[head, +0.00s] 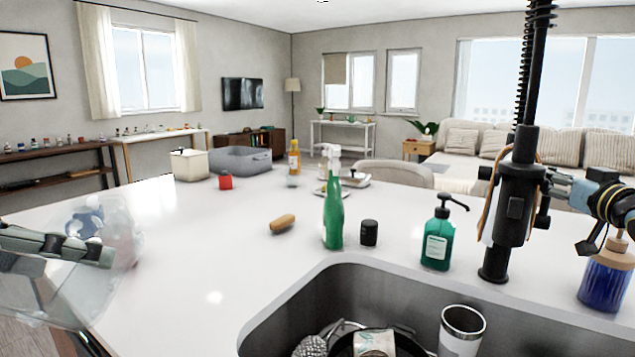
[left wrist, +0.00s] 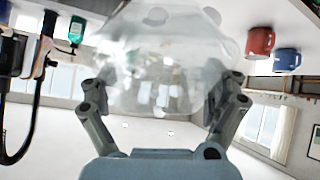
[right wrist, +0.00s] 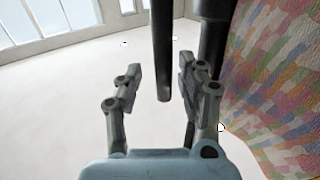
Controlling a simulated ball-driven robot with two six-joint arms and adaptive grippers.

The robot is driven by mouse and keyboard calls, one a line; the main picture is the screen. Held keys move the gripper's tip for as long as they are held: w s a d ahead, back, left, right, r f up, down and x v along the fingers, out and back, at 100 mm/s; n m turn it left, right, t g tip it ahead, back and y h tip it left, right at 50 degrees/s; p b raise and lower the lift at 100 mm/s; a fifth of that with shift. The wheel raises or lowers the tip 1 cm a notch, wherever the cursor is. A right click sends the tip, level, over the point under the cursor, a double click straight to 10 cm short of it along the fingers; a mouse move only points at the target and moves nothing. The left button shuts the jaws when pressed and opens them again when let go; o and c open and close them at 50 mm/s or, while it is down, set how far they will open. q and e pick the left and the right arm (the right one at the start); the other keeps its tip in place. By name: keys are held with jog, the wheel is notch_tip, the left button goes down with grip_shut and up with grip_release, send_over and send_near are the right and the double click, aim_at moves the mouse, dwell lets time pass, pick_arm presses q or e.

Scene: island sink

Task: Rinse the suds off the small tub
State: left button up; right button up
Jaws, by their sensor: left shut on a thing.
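The small tub (head: 112,285) is clear and see-through, at the left of the head view over the counter's left edge. It fills the upper middle of the left wrist view (left wrist: 160,75), with pale round patches that look like suds. My left gripper (head: 104,252) is shut on the tub, one finger at each side. The black faucet (head: 515,190) stands behind the sink (head: 290,305) at the right. My right gripper (head: 565,190) is beside the faucet. In the right wrist view, its fingers (right wrist: 160,85) are apart with a dark rod between or behind them.
The sink holds a steel tumbler (head: 462,330), a dark pan and a scrubber. A blue bottle (head: 606,275) is at right. The counter's left part is mostly clear.

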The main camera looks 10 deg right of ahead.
pick_arm(q)
notch_tip(320, 180, down, 2)
jog(key=shift+f+b, duration=0.25)
jog(key=shift+b, duration=0.45)
pick_arm(e)
jog(key=shift+w+a+f, duration=0.1)
jog(key=shift+w+f, duration=0.1)
jog(key=shift+f, duration=0.05)
pick_arm(q)
jog(key=shift+f+b, duration=0.3)
pick_arm(e)
jog(key=shift+r, duration=0.15)
grip_shut()
